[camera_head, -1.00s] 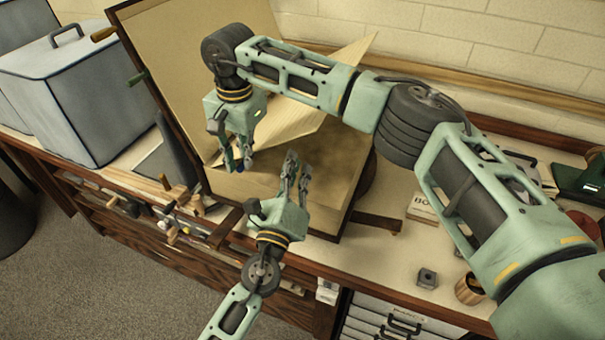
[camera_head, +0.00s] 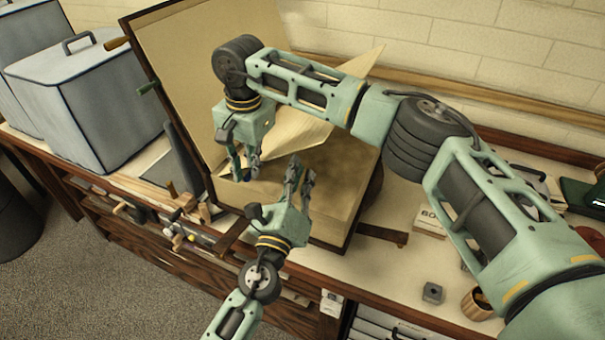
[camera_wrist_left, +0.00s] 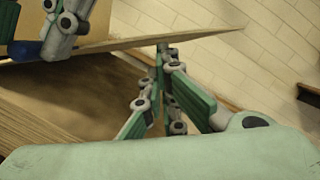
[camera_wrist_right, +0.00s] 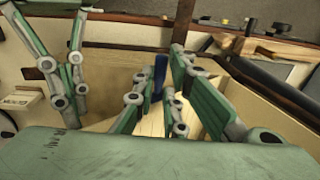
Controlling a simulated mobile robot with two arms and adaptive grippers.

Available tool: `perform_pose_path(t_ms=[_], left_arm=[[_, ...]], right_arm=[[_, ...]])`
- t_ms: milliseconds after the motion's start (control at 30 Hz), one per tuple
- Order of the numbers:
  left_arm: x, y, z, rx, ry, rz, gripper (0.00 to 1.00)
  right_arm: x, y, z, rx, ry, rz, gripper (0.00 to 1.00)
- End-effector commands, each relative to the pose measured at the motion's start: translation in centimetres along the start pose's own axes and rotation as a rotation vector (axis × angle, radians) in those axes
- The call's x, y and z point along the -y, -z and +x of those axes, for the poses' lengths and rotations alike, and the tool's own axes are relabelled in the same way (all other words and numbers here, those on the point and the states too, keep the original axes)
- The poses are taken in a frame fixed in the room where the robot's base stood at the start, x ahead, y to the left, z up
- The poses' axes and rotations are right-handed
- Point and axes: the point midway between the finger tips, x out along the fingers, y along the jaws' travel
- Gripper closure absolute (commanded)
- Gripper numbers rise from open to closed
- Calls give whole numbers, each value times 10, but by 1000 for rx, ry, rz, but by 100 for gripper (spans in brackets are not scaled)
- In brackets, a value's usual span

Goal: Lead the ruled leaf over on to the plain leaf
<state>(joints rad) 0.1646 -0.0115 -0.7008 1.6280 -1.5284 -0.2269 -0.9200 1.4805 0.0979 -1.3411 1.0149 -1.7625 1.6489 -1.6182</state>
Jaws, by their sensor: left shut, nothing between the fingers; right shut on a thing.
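The raised leaf, which I take for the ruled leaf (camera_head: 305,133), slants up from a large open book; faint lines show on it in the right wrist view (camera_wrist_right: 152,122). My right gripper (camera_head: 245,178) is shut on a blue tab (camera_wrist_right: 160,72) at its edge. In the left wrist view the leaf (camera_wrist_left: 140,42) is seen almost edge-on. My left gripper (camera_head: 299,165) is shut and empty, below the raised leaf, above the brown page block (camera_head: 345,185). A pale tan face (camera_head: 185,60) stands upright on the open cover side; I cannot tell whether it is the plain leaf.
Grey lidded boxes (camera_head: 85,90) stand left of the book. Wooden-handled tools (camera_head: 180,215) lie along the front edge. A small dark block (camera_head: 433,293) and a wooden cup (camera_head: 478,303) are at the right front. A brick wall (camera_head: 480,50) closes the back.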

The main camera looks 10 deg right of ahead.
Motion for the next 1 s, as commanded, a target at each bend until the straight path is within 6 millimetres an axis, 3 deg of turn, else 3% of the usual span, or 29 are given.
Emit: perform_pose_path(t_ms=[933,967,1000], left_arm=[[3,-19,5,9,2,1,100],[3,-19,5,9,2,1,100],[3,-19,5,9,2,1,100]], right_arm=[[5,-5,5,5,11,-7,100],[5,-5,6,5,11,-7,88],[5,-5,6,4,11,-7,84]])
